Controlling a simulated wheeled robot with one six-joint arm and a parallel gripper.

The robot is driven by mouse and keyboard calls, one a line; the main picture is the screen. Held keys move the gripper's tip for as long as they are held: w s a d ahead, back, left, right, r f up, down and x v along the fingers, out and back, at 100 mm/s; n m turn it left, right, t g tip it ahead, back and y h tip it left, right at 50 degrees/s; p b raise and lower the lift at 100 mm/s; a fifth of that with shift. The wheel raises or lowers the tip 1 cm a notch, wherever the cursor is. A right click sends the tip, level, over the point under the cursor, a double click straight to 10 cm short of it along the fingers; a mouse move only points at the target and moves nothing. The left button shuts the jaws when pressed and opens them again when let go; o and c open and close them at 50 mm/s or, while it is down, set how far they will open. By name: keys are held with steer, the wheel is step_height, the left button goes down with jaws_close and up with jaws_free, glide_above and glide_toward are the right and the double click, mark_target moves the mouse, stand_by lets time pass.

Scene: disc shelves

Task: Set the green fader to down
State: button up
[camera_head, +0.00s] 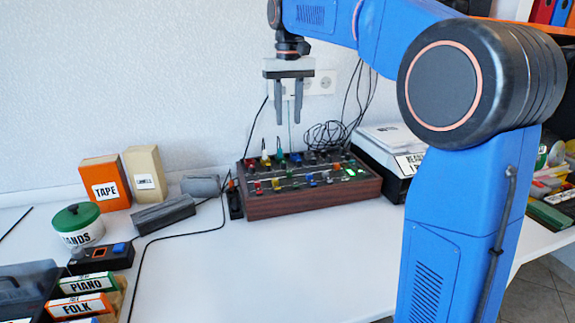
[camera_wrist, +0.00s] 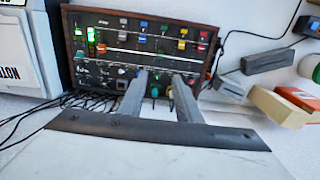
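The mixer panel (camera_head: 312,206), a wood-sided console, stands at the back of the table and also fills the upper middle of the wrist view (camera_wrist: 155,54). Its green fader (camera_head: 296,184) is among the coloured caps near the front edge. In the wrist view the green fader (camera_wrist: 164,28) lies between blue and yellow caps; its exact slot position is too small to tell. My gripper (camera_head: 288,122) is open and empty, above the panel's rear part. In the wrist view its fingertips (camera_wrist: 160,77) point at the panel's knob and plug rows, apart from the green fader.
Upright cables and plugs (camera_head: 265,157) rise from the panel's rear, with a cable coil (camera_head: 325,134) behind. A black-and-white box (camera_head: 385,160) stands close at the right. Grey blocks (camera_head: 164,212) and a TAPE box (camera_head: 105,183) stand left. The table before the panel is clear.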

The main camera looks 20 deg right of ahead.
mark_target(289, 174)
step_height(289, 174, down, 16)
steer(key=shift+f, duration=0.1)
stand_by(0.5)
jaws_close()
